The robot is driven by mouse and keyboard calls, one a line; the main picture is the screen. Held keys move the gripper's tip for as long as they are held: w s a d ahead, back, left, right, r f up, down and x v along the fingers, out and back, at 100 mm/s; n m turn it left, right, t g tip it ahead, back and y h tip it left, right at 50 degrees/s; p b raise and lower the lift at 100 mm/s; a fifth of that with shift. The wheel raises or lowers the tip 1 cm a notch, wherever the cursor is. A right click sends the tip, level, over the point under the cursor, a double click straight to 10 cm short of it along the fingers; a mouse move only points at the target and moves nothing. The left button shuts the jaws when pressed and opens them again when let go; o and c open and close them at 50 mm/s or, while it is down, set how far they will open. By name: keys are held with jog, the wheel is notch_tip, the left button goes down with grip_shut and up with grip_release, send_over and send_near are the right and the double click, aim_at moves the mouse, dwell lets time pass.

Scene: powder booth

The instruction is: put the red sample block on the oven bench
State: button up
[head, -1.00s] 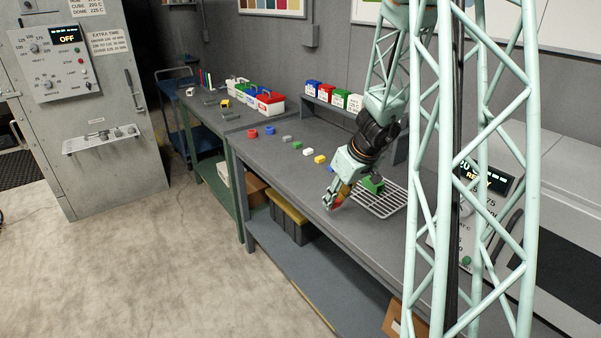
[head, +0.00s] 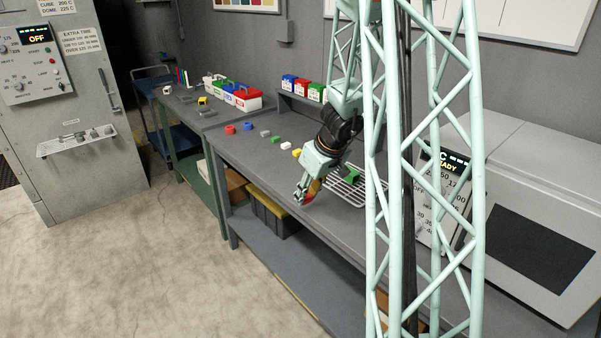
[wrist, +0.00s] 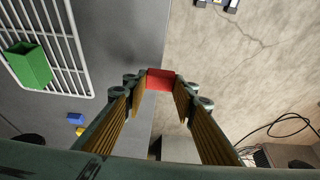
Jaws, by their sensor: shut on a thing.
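My gripper (head: 304,197) is low at the front edge of the long grey bench (head: 262,167), pointing down. In the wrist view its two ribbed fingers are shut on the red sample block (wrist: 160,79), which sits between the fingertips. The block shows only as a small red patch in the head view (head: 308,197). From above it overlaps the line between bench top and floor. I cannot tell its height over the bench. A wire rack (head: 375,194) with a green block (head: 351,176) lies just beyond my gripper, partly hidden by my arm structure.
A grey machine reading READY (head: 525,215) is at right, a tall cabinet reading OFF (head: 75,110) at left.

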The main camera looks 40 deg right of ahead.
jog(key=w+d+p, duration=0.2)
jog(key=w+d, duration=0.1)
jog(key=w, duration=0.1)
jog(key=w+d+f+p, duration=0.1)
jog(key=w+d+p, duration=0.1)
jog(key=w+p, duration=0.1)
jog(key=w+d+p, duration=0.2)
jog(key=w+d, duration=0.1)
jog(key=w, duration=0.3)
jog(key=shift+d+f, duration=0.2)
jog(key=shift+d, duration=0.1)
jog(key=shift+f, duration=0.15)
jog(key=shift+f, duration=1.65)
jog(key=shift+f+b, duration=0.15)
jog(key=shift+b, duration=0.3)
jog(key=o, duration=0.9)
jog(key=shift+r, duration=0.2)
